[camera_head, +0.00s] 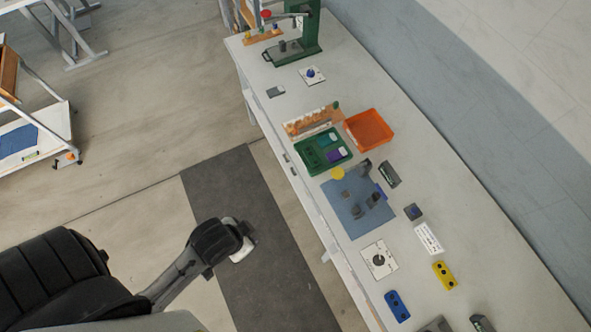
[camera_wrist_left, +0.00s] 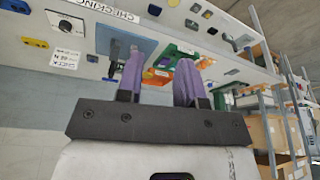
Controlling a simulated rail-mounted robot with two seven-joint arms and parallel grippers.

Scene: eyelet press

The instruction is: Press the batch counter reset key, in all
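A small dark block with a blue round top (camera_head: 413,212) sits on the bench right of the blue mat. A dark box with a pale face (camera_head: 388,175) stands above it; I cannot tell which of these carries the batch counter reset key. My left gripper (camera_head: 243,247) is over the floor, left of the bench and well apart from it. Its fingers are not clear in the head view. In the left wrist view its two purple fingers (camera_wrist_left: 160,78) are spread with nothing between them. My right gripper is not in view.
The blue mat (camera_head: 342,213) holds grey parts. A green tray (camera_head: 309,157), an orange bin (camera_head: 369,130) and a green press (camera_head: 311,35) stand further up the bench. A yellow block (camera_head: 445,275) and a blue block (camera_head: 397,306) lie lower. Floor beside the bench is clear.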

